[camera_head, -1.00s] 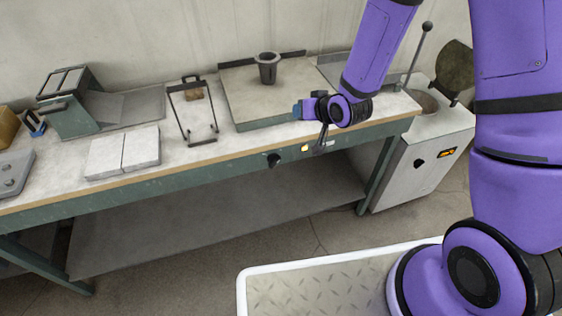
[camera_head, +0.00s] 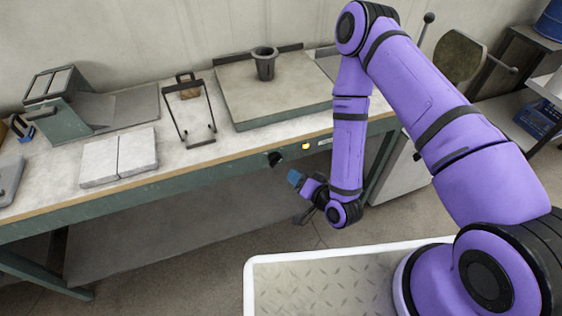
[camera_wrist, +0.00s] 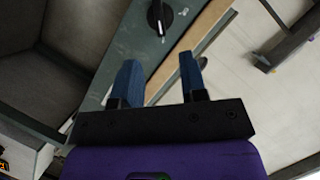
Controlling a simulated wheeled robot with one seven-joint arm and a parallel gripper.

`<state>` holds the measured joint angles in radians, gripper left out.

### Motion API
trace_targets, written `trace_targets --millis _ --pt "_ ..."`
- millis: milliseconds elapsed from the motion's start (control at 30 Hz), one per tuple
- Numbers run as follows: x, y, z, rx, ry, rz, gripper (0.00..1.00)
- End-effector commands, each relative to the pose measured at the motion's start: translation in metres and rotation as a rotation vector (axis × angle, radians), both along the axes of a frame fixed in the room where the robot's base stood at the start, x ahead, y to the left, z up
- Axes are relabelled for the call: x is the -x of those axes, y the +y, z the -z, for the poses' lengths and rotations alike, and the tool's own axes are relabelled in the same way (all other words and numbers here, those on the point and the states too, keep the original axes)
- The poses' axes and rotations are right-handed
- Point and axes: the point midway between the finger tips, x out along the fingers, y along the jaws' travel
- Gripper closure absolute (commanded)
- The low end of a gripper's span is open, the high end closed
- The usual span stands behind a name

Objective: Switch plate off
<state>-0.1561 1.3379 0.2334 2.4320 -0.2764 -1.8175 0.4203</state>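The plate (camera_head: 232,98) is a flat grey-green slab on the bench, with a dark crucible (camera_head: 264,66) standing on it. On the bench's green front edge below it is a black knob (camera_head: 274,159), with a lit amber lamp (camera_head: 306,146) to its right. In the wrist view the black knob (camera_wrist: 160,17) has a white pointer line and sits beyond my fingertips. My gripper (camera_head: 296,178) is just below and right of the knob, apart from it. In the wrist view my gripper (camera_wrist: 161,70) shows two blue fingers spread apart with nothing between them.
The bench also holds a wire-frame stand (camera_head: 188,112), pale blocks (camera_head: 119,157) and a green machine (camera_head: 68,112). A grey furnace cabinet (camera_head: 405,176) stands at the right. The floor before the bench is open.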

Motion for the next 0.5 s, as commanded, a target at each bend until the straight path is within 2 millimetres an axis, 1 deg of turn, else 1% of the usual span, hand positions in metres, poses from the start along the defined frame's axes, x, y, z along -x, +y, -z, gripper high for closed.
trace_targets --millis 100,233,500 --pt "0.001 0.001 0.003 -0.011 -0.002 0.005 0.61" --pt "-0.008 0.008 0.006 -0.011 -0.004 0.005 0.61" --pt "-0.046 0.031 0.018 -0.012 -0.005 0.005 0.61"
